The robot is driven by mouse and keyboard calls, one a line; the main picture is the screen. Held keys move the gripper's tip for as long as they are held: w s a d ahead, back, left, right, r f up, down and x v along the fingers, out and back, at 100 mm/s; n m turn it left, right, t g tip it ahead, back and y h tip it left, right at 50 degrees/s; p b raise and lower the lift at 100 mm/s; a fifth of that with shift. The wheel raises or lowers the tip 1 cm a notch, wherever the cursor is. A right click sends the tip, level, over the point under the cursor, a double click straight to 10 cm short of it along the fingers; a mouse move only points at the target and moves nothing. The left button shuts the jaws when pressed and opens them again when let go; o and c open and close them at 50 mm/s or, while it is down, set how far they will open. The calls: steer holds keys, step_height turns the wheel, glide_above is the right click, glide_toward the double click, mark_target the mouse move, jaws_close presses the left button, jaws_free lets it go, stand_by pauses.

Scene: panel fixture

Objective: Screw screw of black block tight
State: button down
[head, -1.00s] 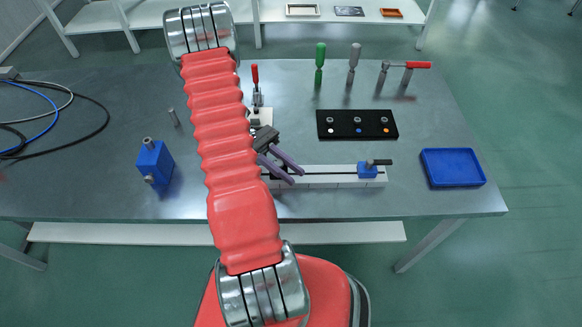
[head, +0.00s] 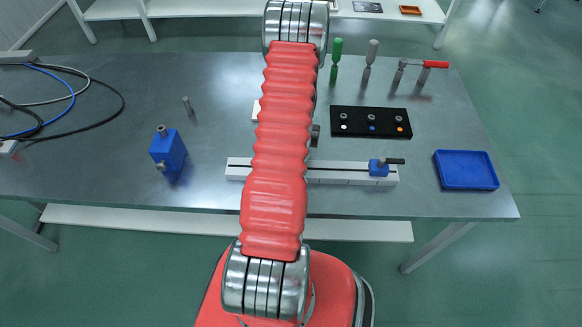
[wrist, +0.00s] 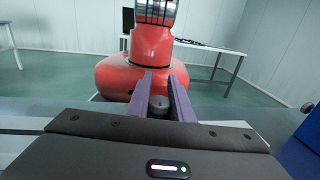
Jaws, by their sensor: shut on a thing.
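In the wrist view my gripper (wrist: 160,90) has its two purple fingers on either side of a small grey round piece (wrist: 159,103), shut on it. What that piece belongs to is hidden. In the head view my red arm covers the fingers; only a dark bit of my gripper (head: 315,134) shows at the arm's right edge, above the white rail (head: 335,172). A flat black block (head: 350,131) with three metal screw heads and white, blue and orange dots lies to the right. No other black block shows; the rail's middle is hidden.
A blue slider (head: 378,168) with a black handle sits on the rail's right end. A blue tray (head: 466,170) is at right, a blue block (head: 168,151) at left. Green (head: 336,58) and grey (head: 370,62) handled tools stand at the back. Cables (head: 60,110) lie far left.

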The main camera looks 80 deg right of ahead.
steer(key=m+t, duration=0.2)
steer(key=t, duration=0.1)
steer(key=w+m+t+h, duration=0.1)
steer(key=m+t, duration=0.1)
steer(key=t, duration=0.1)
steer(key=w+m+t+h, duration=0.1)
steer(key=m+t, duration=0.1)
steer(key=t, duration=0.2)
steer(key=shift+d+m, duration=0.2)
steer(key=shift+m, duration=0.1)
steer(key=m+t+h, duration=0.2)
steer(key=w+m+t+h, duration=0.1)
steer(key=t, duration=0.1)
steer(key=shift+d, duration=0.35)
steer(key=shift+w+d+m+t+h, duration=0.2)
steer(key=shift+m+t+h, duration=0.55)
steer(key=shift+h, duration=0.25)
steer(key=shift+w+d+m+t+h, duration=0.1)
steer(key=shift+d+m+t+h, duration=0.1)
steer(key=shift+m+t+h, duration=0.6)
steer(key=c, duration=1.6)
jaws_free()
steer(key=shift+o, duration=0.2)
steer(key=shift+s, duration=0.1)
steer(key=shift+v, duration=3.7)
